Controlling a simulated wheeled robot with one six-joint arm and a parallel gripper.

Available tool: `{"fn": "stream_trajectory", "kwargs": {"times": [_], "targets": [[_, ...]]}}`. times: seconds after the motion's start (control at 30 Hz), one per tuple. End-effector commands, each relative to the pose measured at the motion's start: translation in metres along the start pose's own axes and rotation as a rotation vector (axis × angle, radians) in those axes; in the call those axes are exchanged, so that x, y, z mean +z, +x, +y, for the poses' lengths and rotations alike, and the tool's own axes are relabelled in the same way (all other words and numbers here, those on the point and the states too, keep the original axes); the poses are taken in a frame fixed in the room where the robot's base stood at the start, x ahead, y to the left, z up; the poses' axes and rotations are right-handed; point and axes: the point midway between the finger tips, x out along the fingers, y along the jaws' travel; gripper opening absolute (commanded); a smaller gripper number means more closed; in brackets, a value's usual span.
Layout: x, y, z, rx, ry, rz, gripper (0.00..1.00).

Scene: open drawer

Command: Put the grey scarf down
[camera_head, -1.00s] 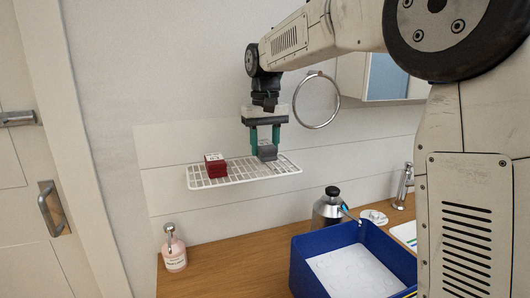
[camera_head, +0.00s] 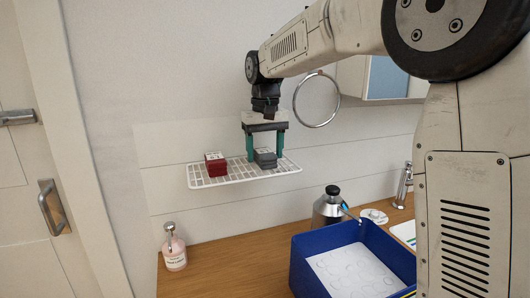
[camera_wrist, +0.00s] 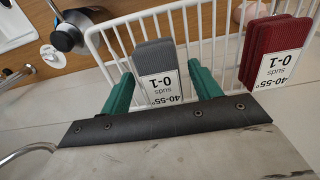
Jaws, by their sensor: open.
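The grey scarf (camera_head: 265,158) is a folded grey block with a white label. It rests on the white wire shelf (camera_head: 230,180) on the wall, at the right part of it. It also shows in the wrist view (camera_wrist: 157,65), lying on the wires between the two green fingers. My gripper (camera_head: 265,157) is open around it, with the fingers apart from the scarf's sides in the wrist view (camera_wrist: 160,78). A folded dark red item (camera_head: 215,165) with a similar label sits to the left on the same shelf.
Below is a wooden counter (camera_head: 220,268) with a pink soap bottle (camera_head: 174,250), a blue bin (camera_head: 325,240), and a metal bottle (camera_head: 328,208). A metal ring (camera_head: 317,99) hangs on the wall right of my gripper. The shelf's middle is bare.

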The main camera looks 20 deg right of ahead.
Motion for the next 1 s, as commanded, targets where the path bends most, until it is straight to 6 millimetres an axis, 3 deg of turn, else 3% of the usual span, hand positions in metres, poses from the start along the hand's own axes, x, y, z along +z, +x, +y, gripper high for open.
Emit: {"fn": "stream_trajectory", "kwargs": {"times": [0.5,0.7,0.87,1.0], "targets": [[-0.001,-0.099,0.000,0.000,0.000,0.003,0.63],[0.000,-0.116,0.000,0.000,0.000,0.001,0.63],[0.003,-0.118,0.000,0.000,0.000,0.001,0.63],[0.030,-0.117,0.004,0.000,0.001,0.011,0.63]]}}
